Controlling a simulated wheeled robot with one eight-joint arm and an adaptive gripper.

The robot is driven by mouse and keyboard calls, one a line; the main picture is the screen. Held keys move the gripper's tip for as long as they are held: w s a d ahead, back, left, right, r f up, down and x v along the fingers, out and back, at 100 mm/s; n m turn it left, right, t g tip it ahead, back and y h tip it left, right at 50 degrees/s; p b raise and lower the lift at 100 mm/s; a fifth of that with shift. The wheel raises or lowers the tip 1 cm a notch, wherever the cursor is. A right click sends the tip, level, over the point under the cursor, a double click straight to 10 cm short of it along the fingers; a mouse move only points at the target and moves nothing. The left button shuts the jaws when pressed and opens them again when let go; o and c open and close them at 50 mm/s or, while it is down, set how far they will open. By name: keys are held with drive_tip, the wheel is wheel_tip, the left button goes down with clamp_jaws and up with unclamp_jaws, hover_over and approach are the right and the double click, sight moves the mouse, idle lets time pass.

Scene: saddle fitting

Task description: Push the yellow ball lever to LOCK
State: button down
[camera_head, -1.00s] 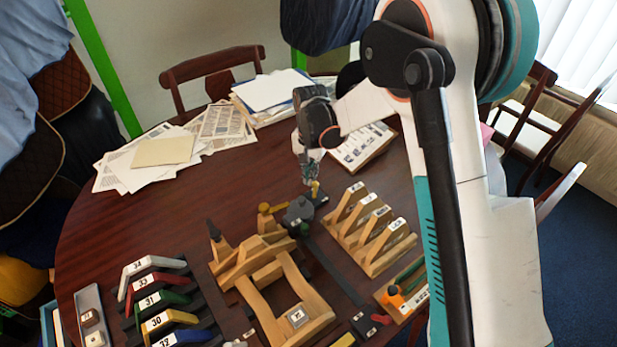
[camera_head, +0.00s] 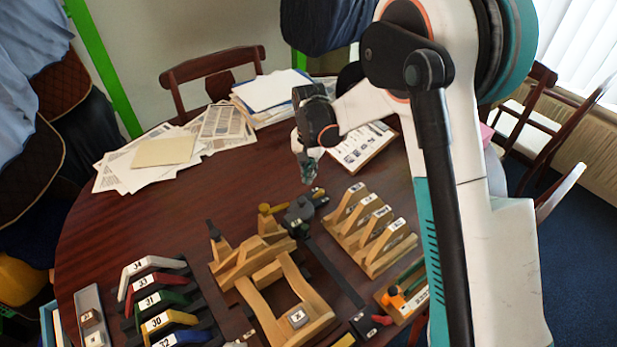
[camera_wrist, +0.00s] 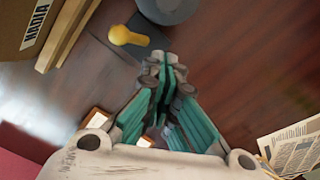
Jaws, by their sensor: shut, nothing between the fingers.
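The yellow ball lever (camera_wrist: 128,37) shows in the wrist view as a rounded yellow knob over a small dark plate (camera_wrist: 150,45). In the head view the yellow lever (camera_head: 318,191) is small, beside a dark grey round part (camera_head: 298,209). No LOCK mark is readable. My gripper (camera_wrist: 164,65) has its fingers together with nothing between them. In the wrist view its tips are just below and right of the knob, apart from it in the picture. In the head view my gripper (camera_head: 308,181) is above and slightly left of the lever, over the table.
Wooden slotted racks (camera_head: 372,232) stand right of the lever, and a wooden saddle-like frame (camera_head: 285,300) stands in front. Several numbered coloured handles (camera_head: 155,299) lie at the left. A printed sheet on a board (camera_head: 362,146) lies behind. The table's middle left is clear.

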wheel_tip(320, 180, up, 7)
drive_tip(key=p, duration=0.4)
idle(0.4)
idle(0.4)
drive_tip(key=s+d+r+n+t, duration=0.1)
drive_tip(key=s+d+r+t, duration=0.1)
drive_tip(key=s+d+r, duration=0.5)
drive_tip(key=s+d+r+n+t, duration=0.1)
drive_tip(key=s+d+r, duration=0.25)
drive_tip(key=r, duration=0.55)
drive_tip(key=s+d+r+n+t, duration=0.1)
drive_tip(key=s+d+t, duration=0.1)
drive_tip(key=s, duration=0.7)
drive_tip(key=s+d+r+n+t, duration=0.1)
drive_tip(key=s+d+n+t, duration=0.1)
drive_tip(key=s+d, duration=0.3)
drive_tip(key=shift+s+d+r, duration=0.15)
drive_tip(key=shift+s+d, duration=0.1)
drive_tip(key=shift+s, duration=1.95)
